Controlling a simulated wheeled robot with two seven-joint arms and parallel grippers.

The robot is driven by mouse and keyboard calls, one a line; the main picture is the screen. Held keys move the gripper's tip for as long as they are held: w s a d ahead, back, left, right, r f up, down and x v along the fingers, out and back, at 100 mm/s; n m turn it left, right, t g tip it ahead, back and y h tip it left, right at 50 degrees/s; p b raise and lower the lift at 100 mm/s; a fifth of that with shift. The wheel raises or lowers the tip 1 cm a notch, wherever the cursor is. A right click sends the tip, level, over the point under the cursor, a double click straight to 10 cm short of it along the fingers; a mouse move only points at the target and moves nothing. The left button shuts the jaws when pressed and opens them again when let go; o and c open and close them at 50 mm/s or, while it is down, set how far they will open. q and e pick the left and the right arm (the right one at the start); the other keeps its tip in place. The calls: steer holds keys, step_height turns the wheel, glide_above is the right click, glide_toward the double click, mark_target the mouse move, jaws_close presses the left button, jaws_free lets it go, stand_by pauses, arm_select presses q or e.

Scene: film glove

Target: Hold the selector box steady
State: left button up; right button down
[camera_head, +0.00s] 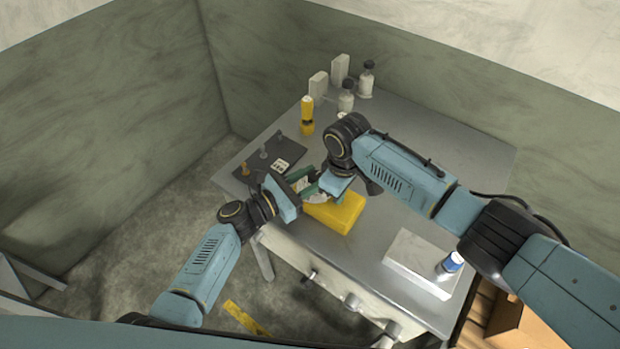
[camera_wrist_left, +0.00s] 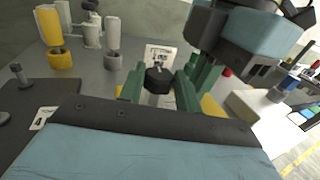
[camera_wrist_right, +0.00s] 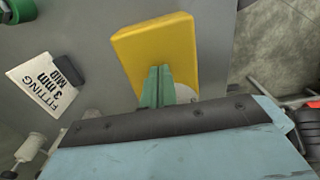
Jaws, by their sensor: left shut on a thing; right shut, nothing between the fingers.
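My left gripper (camera_wrist_left: 159,92) is shut on a small grey piece with a black, faceted top (camera_wrist_left: 157,78), seen between its green fingers in the left wrist view. A yellow box (camera_head: 338,212) lies near the table's front edge; it also shows in the right wrist view (camera_wrist_right: 155,48). I cannot tell for sure which thing is the selector box. My right gripper (camera_wrist_right: 156,80) is shut and empty, its green fingertips over the yellow box; I cannot tell whether they touch it. A pale round part (camera_wrist_right: 185,93) shows beside those fingers, partly hidden.
A dark board (camera_head: 262,158) with small pegs lies at the table's left. A yellow bottle (camera_head: 307,115) and pale bottles stand behind. A labelled card (camera_wrist_right: 45,82) lies left of the box. A white slab (camera_head: 412,262) and blue-capped jar (camera_head: 453,262) are at right.

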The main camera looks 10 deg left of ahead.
arm_select(q)
steer(key=m+g+h, duration=0.1)
steer(key=m+g, duration=0.1)
steer(key=m+g+h, duration=0.2)
steer(key=g, duration=0.1)
steer(key=shift+w+f+g, duration=0.15)
steer(key=shift+w+g, duration=0.05)
steer(key=shift+g, duration=0.1)
steer(key=shift+s+m+g+h, duration=0.1)
steer(key=shift+m+g+h, duration=0.3)
steer(key=shift+m+g, duration=0.15)
steer(key=o, duration=1)
steer(key=shift+c, duration=0.2)
steer(key=shift+a, duration=0.15)
steer(key=shift+a, duration=0.35)
steer(key=v, duration=1.1)
steer(key=shift+s, duration=0.2)
